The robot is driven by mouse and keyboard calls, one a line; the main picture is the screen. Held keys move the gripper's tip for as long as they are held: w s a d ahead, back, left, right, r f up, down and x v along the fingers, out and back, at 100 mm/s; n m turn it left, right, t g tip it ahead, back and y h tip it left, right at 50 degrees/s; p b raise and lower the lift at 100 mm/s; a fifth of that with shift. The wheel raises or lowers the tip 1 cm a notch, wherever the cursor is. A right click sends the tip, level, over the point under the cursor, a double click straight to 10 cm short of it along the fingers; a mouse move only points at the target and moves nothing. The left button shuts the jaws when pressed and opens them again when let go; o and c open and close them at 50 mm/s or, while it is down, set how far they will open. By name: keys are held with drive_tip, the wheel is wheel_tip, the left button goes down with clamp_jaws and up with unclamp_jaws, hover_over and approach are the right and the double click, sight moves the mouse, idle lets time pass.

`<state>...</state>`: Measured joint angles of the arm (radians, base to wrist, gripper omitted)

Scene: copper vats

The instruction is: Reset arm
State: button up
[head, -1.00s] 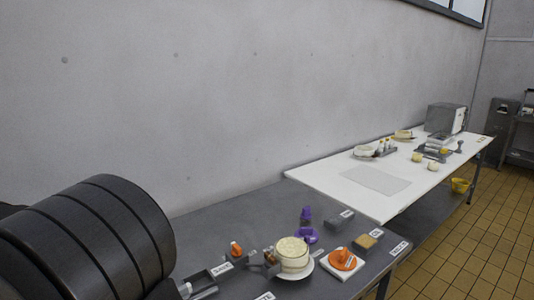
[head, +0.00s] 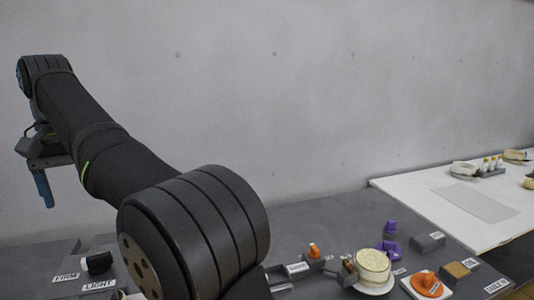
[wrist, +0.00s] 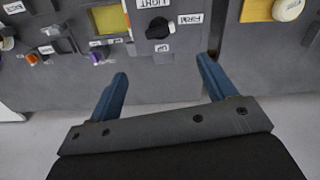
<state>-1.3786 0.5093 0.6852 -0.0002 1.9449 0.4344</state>
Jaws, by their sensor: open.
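My arm is stretched out to the left in the head view, with my gripper (head: 42,188) at its far end, pointing down in front of the grey wall. In the wrist view my gripper (wrist: 162,72) has its two blue fingers spread wide with nothing between them. The fingertips overlap the edge of the dark grey worktop in that picture. A black knob-like piece (wrist: 158,28) lies beyond them, between labels reading LIGHT and FIRM; it also shows in the head view (head: 98,262).
The grey worktop (head: 330,222) holds a cream-topped round pot (head: 373,266) on a white plate, purple pieces (head: 390,246), an orange piece on a white square (head: 426,284) and grey blocks. A white table (head: 420,196) stands at right. The wrist view shows a yellow pad (wrist: 256,10).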

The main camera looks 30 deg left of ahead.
sight(96, 257)
wheel_tip(96, 257, down, 16)
drive_tip(key=shift+r, duration=0.1)
drive_tip(key=shift+r+n, duration=0.2)
drive_tip(key=shift+n, duration=0.6)
drive_tip(key=n, duration=0.5)
drive_tip(key=shift+n, duration=0.3)
drive_tip(key=n, duration=0.3)
drive_tip(key=shift+n, duration=0.4)
drive_tip(key=n, duration=0.4)
